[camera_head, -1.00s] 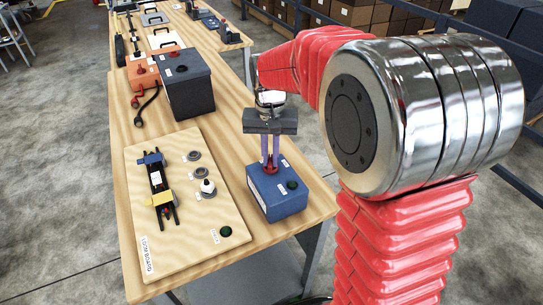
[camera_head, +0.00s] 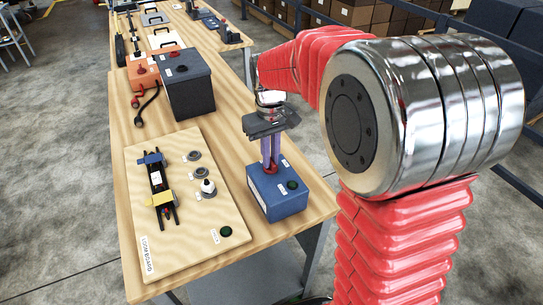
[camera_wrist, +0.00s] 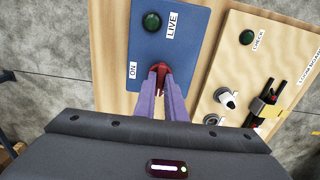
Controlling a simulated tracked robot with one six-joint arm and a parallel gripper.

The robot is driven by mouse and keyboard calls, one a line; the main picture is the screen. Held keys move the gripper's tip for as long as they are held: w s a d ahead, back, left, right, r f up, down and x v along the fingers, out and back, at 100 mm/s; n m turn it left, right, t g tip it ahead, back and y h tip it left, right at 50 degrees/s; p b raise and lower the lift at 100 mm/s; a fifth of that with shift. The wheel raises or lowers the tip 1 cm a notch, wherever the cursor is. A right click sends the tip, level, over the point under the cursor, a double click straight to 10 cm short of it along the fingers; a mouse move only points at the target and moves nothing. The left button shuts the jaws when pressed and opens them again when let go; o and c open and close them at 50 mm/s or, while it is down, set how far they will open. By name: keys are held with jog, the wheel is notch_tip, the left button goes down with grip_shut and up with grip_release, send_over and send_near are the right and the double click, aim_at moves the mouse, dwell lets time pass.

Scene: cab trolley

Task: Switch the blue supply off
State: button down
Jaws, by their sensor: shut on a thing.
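The blue supply (camera_head: 279,194) is a blue box at the right front of the wooden bench. Its top has a red knob (camera_wrist: 159,68), a dark green lamp (camera_wrist: 152,21) and labels reading "LIVE" and "ON". The lamp also shows in the head view (camera_head: 292,185). My gripper (camera_head: 270,163) points down over the box, its purple fingers shut on the red knob, as the wrist view (camera_wrist: 161,80) also shows. The fingers hide part of the knob, and I cannot tell its exact setting.
A loom board (camera_head: 185,245) with a clamped fixture, round knobs and a green lamp lies left of the blue supply. A large dark box (camera_head: 188,92) and an orange unit (camera_head: 141,72) stand behind. The bench edge is close on the right.

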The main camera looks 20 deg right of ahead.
jog(key=shift+w, duration=0.1)
jog(key=c, duration=1.8)
grip_release()
notch_tip(320, 180, up, 14)
jog(key=shift+f, duration=0.1)
